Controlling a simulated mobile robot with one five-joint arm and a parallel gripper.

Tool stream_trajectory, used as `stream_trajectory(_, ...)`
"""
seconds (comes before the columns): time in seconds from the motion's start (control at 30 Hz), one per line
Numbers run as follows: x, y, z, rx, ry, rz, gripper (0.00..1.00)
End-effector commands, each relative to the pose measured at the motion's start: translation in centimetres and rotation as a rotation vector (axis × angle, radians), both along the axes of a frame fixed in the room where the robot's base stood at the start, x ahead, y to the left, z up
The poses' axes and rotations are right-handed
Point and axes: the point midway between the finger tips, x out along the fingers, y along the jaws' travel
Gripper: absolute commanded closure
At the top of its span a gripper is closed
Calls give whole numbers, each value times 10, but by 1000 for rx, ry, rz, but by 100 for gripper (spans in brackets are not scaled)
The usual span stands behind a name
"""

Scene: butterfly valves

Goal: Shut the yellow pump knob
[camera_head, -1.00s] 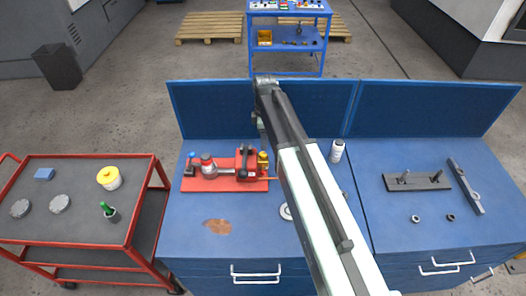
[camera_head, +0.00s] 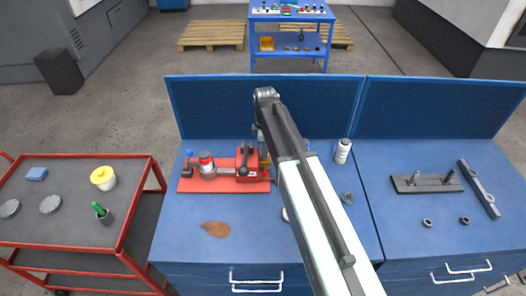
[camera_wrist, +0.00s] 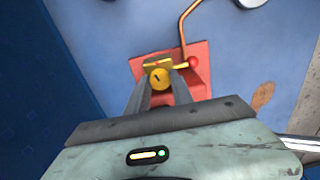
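The yellow pump knob (camera_wrist: 159,78), round with a dark mark on its face, sits on the red pump base (camera_wrist: 202,84) in the wrist view. A yellow bracket (camera_wrist: 152,63) lies just behind it. My gripper (camera_wrist: 160,82) is open, with one finger on each side of the knob in the picture. I cannot tell whether the fingers touch it or are still above it. In the head view, the red pump base (camera_head: 205,185) stands on the blue bench, and my arm mostly hides its right end, where only a little yellow shows.
A red and white knob (camera_head: 206,162) and a black-handled red block (camera_head: 245,162) share the base. A white bottle (camera_head: 342,151) stands right of my arm. The bench front left is clear except for a brown stain.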

Motion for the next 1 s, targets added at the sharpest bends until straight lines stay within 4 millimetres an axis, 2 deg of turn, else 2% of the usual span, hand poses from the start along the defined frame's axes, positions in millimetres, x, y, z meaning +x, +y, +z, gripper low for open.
stream_trajectory(0.23,0,0,0,0,0,-48,100)
stream_trajectory(0.53,0,1,0,0,0,-366,100)
stream_trajectory(0.87,0,1,0,0,-1,-395,100)
stream_trajectory(0.9,0,1,0,0,-1,-394,64)
stream_trajectory(0.97,0,1,0,0,-1,-394,51)
stream_trajectory(1.0,0,2,0,0,0,-393,51)
